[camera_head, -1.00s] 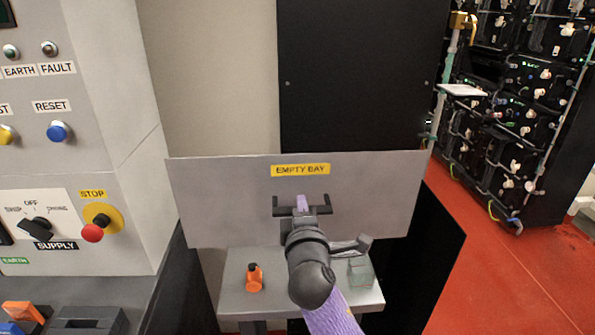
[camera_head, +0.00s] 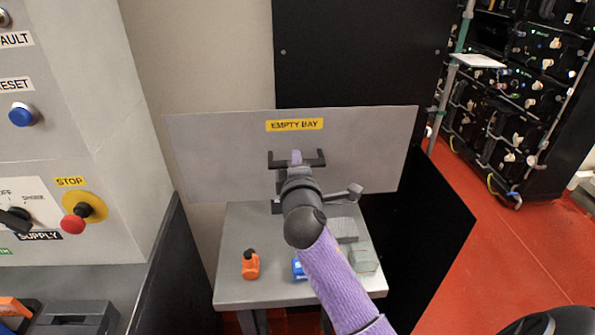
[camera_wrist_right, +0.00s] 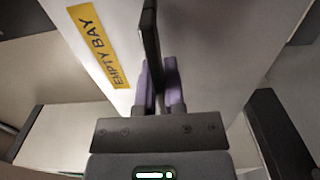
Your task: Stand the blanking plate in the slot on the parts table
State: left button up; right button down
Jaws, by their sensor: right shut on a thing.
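The blanking plate (camera_head: 220,150) is a wide grey panel with a yellow EMPTY BAY label. My right gripper (camera_head: 296,158) is shut on its dark handle (camera_head: 314,160). The plate is roughly upright, with its lower edge near the far edge of the parts table (camera_head: 235,225); I cannot tell the gap between them. The right wrist view shows the purple fingers (camera_wrist_right: 159,88) at the dark handle (camera_wrist_right: 150,35), with the plate (camera_wrist_right: 205,50) behind. A grey block (camera_head: 346,228) lies on the table, partly behind my arm; I cannot make out a slot. My left gripper is not in view.
On the table stand an orange object (camera_head: 250,265), a partly hidden blue object (camera_head: 298,269) and a clear box (camera_head: 364,260). A control cabinet (camera_head: 110,130) with a red stop button is at left. A battery rack (camera_head: 530,95) is at right, beyond red floor.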

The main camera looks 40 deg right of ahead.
jog(key=b+x, duration=0.1)
jog(key=x, duration=0.1)
jog(key=b+x, duration=0.1)
jog(key=x, duration=0.2)
jog(key=b+x, duration=0.2)
jog(key=x, duration=0.1)
jog(key=shift+w+d+f, duration=0.1)
jog(key=shift+w+f, duration=0.15)
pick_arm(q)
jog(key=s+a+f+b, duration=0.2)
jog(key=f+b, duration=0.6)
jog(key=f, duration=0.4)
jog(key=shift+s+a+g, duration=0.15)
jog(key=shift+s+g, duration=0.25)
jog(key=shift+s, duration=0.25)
pick_arm(e)
notch_tip(320, 180, down, 11)
jog(key=shift+r, duration=0.25)
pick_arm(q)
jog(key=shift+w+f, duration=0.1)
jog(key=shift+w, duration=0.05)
pick_arm(e)
jog(key=shift+s, duration=0.1)
